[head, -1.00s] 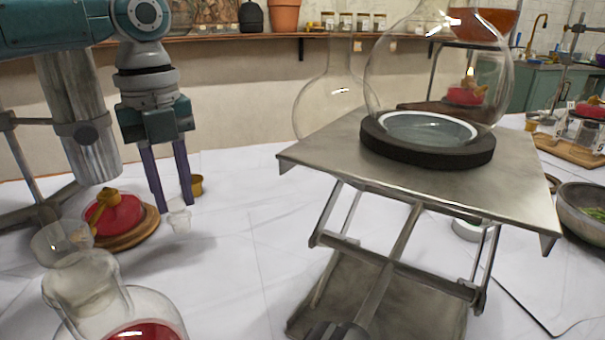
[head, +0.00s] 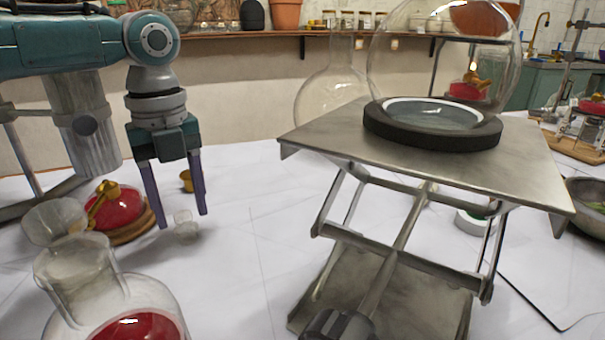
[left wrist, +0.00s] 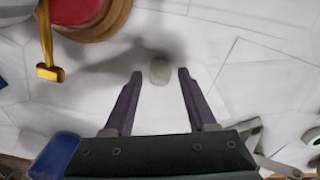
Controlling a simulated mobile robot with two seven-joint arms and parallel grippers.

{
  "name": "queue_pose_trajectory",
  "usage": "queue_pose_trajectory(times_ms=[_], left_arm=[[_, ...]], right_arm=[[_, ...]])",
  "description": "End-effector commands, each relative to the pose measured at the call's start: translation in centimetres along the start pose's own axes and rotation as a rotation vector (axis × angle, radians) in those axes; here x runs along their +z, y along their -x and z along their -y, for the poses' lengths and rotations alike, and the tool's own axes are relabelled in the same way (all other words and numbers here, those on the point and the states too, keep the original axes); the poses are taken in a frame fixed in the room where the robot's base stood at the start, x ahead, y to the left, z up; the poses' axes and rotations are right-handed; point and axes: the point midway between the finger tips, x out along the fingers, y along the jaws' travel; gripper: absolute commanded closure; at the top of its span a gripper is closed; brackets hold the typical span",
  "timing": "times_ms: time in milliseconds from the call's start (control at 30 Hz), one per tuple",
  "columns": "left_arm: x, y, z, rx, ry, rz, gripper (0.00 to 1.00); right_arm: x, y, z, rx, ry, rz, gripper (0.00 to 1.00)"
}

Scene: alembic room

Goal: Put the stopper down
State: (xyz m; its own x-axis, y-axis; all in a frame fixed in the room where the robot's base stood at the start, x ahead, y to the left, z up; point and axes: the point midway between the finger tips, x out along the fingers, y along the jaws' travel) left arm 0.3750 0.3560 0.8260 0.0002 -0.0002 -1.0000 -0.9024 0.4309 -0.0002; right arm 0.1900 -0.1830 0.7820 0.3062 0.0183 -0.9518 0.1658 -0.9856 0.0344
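The stopper (head: 187,231) is a small clear glass piece on the white tabletop (head: 262,215). In the left wrist view the stopper (left wrist: 159,70) lies midway between the fingertips, with a gap on each side. My left gripper (head: 183,219) points down over it, its two dark purple fingers spread apart, open and empty. It also shows in the left wrist view (left wrist: 160,73). My right gripper is not in view.
A red burner (head: 118,208) on a wooden base stands left of the stopper. A glass flask (head: 78,275) with red liquid is in front. A metal lab jack (head: 450,175) bearing a large round flask (head: 440,65) stands right. Table between stopper and jack is clear.

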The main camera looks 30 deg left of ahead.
Motion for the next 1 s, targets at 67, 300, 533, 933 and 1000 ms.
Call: queue_pose_trajectory(times_ms=[67, 300, 533, 933, 1000], left_arm=[[0.0, 0.0, 0.0, 0.0, 0.0, 0.0, 0.4], [0.0, 0.5, 0.0, -0.002, 0.0, 0.001, 0.4], [0.1, 4.4, 0.1, -0.003, 0.0, 0.001, 0.4], [0.0, 7.8, 0.1, -0.001, 0.001, -0.001, 0.4], [0.0, 7.8, 0.0, -0.001, 0.001, -0.001, 0.4]], right_arm=[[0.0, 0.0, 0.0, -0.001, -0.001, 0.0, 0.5], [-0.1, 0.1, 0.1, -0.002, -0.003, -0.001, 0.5], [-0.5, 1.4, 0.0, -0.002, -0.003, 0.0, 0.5], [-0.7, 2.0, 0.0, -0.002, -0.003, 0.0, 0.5], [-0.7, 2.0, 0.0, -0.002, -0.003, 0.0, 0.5]])
